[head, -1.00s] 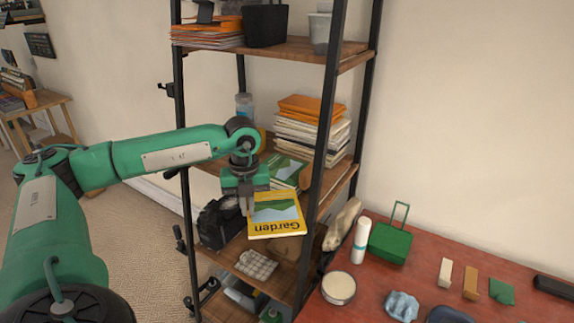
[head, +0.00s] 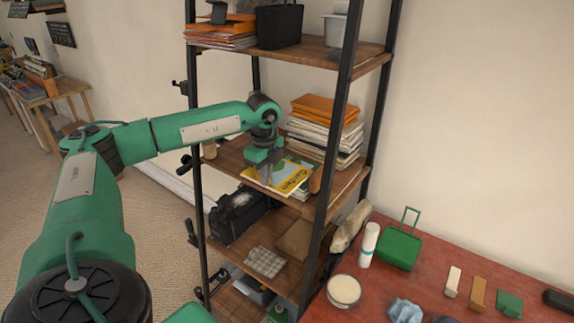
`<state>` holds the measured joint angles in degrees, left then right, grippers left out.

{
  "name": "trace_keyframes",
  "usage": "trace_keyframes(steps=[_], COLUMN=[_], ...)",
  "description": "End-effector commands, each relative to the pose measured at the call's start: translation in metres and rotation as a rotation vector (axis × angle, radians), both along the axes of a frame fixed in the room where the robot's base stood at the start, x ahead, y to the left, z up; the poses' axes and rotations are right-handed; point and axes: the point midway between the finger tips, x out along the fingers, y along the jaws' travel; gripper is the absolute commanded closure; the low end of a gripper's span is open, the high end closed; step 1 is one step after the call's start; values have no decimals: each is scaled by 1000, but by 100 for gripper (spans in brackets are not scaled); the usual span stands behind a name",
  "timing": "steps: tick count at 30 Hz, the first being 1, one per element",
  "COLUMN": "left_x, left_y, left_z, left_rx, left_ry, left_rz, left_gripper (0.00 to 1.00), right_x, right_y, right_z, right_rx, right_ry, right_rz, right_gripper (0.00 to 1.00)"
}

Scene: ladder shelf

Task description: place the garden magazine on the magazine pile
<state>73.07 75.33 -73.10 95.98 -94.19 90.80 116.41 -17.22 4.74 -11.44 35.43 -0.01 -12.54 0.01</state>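The garden magazine (head: 289,180) has a yellow cover with a green picture and the word "Garden". It is at the front of the ladder shelf's middle board (head: 230,156), over or on a low stack of magazines (head: 301,162) whose edges show behind and to its right. I cannot tell whether it rests on them. My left gripper (head: 264,174) points down at the magazine's left part and seems shut on its edge; the fingertips are partly hidden. A taller stack of papers with orange folders on top (head: 325,128) stands behind on the same board. My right gripper is not in view.
The shelf's black front post (head: 335,130) stands just right of the magazine. A black bag (head: 236,212) and an egg carton (head: 265,261) are on lower boards.

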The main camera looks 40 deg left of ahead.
Motion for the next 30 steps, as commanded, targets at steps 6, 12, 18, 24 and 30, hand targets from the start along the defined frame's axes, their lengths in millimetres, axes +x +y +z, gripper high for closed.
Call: trace_keyframes(steps=[6, 12, 18, 24, 30], left_x=[50, 83, 94, 93, 94], left_y=[4, 8, 10, 11, 11], left_z=[4, 2, -1, -25, -35], left_rx=[-1, 0, 0, 2, 0], left_ry=[-1, -1, -1, 3, -1], left_rz=[0, 0, -1, 0, 0], left_gripper=[100, 100, 100, 100, 100], right_x=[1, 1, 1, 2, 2], right_y=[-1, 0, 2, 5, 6], right_z=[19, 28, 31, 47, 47], right_rx=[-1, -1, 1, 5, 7], right_ry=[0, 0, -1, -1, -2], right_rz=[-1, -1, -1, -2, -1], right_gripper=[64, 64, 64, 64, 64])
